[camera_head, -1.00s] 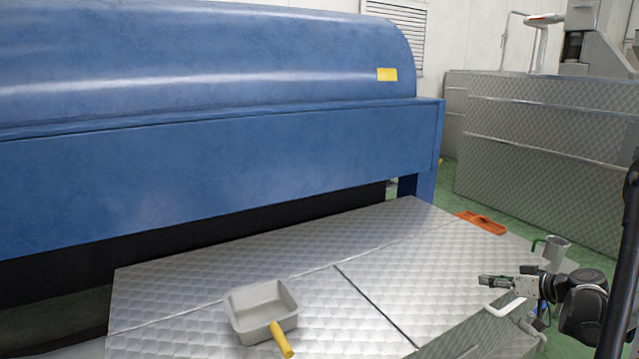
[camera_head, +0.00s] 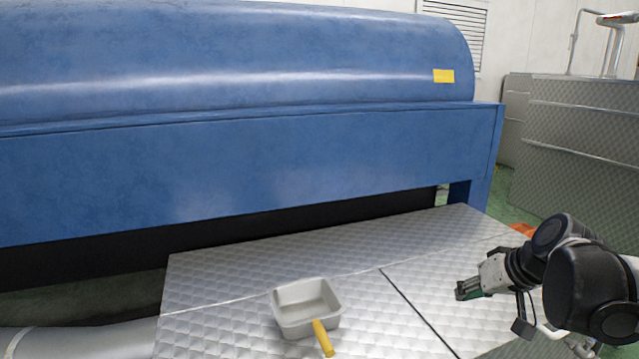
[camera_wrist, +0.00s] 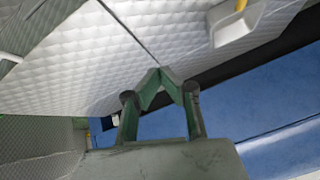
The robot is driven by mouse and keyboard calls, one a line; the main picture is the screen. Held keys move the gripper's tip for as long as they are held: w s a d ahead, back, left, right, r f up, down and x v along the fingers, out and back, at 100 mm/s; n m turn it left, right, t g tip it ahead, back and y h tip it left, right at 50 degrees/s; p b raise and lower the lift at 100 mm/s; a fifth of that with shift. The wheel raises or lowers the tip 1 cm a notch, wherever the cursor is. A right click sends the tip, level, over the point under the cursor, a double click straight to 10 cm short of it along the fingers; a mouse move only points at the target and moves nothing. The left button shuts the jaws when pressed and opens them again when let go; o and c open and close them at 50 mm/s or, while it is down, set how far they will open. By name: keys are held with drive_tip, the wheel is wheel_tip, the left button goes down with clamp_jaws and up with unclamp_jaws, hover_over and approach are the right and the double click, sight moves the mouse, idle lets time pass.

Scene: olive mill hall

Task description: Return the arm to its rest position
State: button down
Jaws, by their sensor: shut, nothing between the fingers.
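My gripper (camera_head: 468,289) is at the right of the head view, above the quilted metal platform (camera_head: 225,281). In the wrist view my gripper (camera_wrist: 161,72) has its green fingertips together, with nothing between them. My arm reaches in from the right edge of the head view, its dark joints in front of part of the platform. The gripper is apart from the grey tray and holds no object.
A grey tray (camera_head: 292,313) with a yellow handle (camera_head: 323,338) sits on the platform; it also shows in the wrist view (camera_wrist: 236,27). A large blue machine (camera_head: 250,165) stands behind. An orange item (camera_head: 523,229) is mostly hidden by my arm. Metal panels (camera_head: 575,140) stand at the right.

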drive_tip(key=s+a+h, duration=0.1)
drive_tip(key=s+a, duration=0.4)
drive_tip(key=s, duration=0.3)
drive_tip(key=s+a+h, duration=0.2)
drive_tip(key=s+a, duration=0.2)
drive_tip(key=s, duration=0.5)
wheel_tip(320, 180, up, 14)
drive_tip(key=p, duration=1.4)
drive_tip(key=shift+w, duration=0.1)
